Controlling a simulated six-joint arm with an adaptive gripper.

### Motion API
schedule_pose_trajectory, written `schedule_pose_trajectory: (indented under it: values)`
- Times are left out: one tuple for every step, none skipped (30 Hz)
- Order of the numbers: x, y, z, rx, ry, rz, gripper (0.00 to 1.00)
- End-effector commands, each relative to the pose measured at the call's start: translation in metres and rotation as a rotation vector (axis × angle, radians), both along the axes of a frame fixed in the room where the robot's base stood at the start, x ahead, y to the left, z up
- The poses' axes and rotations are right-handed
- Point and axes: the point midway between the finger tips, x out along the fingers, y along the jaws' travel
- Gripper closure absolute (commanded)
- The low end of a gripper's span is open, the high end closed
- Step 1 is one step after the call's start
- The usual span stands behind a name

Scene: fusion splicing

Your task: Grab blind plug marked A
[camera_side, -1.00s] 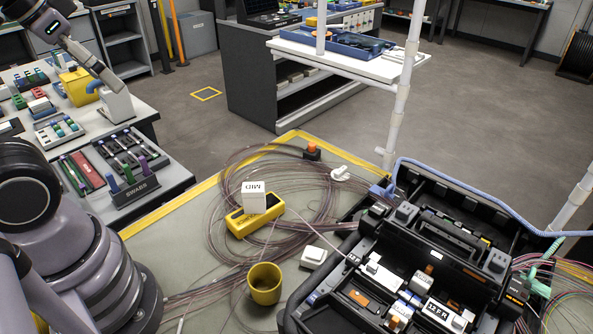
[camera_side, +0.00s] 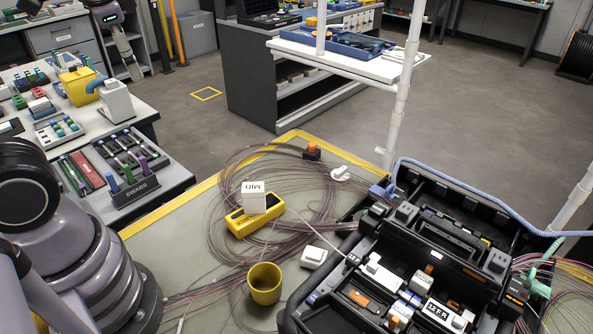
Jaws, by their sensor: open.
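My gripper (camera_side: 131,66) is at the upper left, above the far edge of the left bench and pointing down. It is small in the picture, open, with nothing seen in it. I cannot make out a blind plug marked A. Small coloured parts in racks lie on the left bench, such as a rack with blue and green pieces (camera_side: 60,130), but their marks are too small to read.
A white dispenser (camera_side: 117,101) and a yellow container (camera_side: 77,86) stand on the left bench. A SWABS holder (camera_side: 136,190) sits at its near end. The mat in front holds coiled fibre, a yellow cup (camera_side: 264,283) and an open black case (camera_side: 345,262).

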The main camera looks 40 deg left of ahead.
Motion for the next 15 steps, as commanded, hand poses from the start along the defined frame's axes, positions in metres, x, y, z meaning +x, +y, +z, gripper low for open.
schedule_pose_trajectory:
  values:
    - [0.021, 0.01, -0.005, 0.093, 0.083, -0.057, 0.42]
    - [0.032, 0.016, -0.006, 0.15, 0.125, -0.09, 0.42]
    - [0.048, 0.023, -0.009, 0.226, 0.18, -0.137, 0.42]
    - [0.06, 0.029, -0.011, 0.283, 0.221, -0.173, 0.42]
    - [0.073, 0.033, -0.014, 0.339, 0.26, -0.21, 0.42]
    - [0.091, 0.039, -0.018, 0.416, 0.313, -0.259, 0.42]
    - [0.105, 0.043, -0.022, 0.472, 0.352, -0.297, 0.42]
    - [0.119, 0.046, -0.026, 0.53, 0.389, -0.337, 0.42]
    - [0.138, 0.049, -0.033, 0.605, 0.438, -0.389, 0.42]
    - [0.152, 0.051, -0.038, 0.662, 0.473, -0.429, 0.42]
    - [0.167, 0.052, -0.044, 0.719, 0.507, -0.471, 0.42]
    - [0.187, 0.052, -0.054, 0.795, 0.551, -0.526, 0.42]
    - [0.201, 0.051, -0.061, 0.851, 0.582, -0.569, 0.42]
    - [0.216, 0.05, -0.07, 0.909, 0.614, -0.612, 0.42]
    - [0.235, 0.047, -0.082, 0.984, 0.65, -0.67, 0.42]
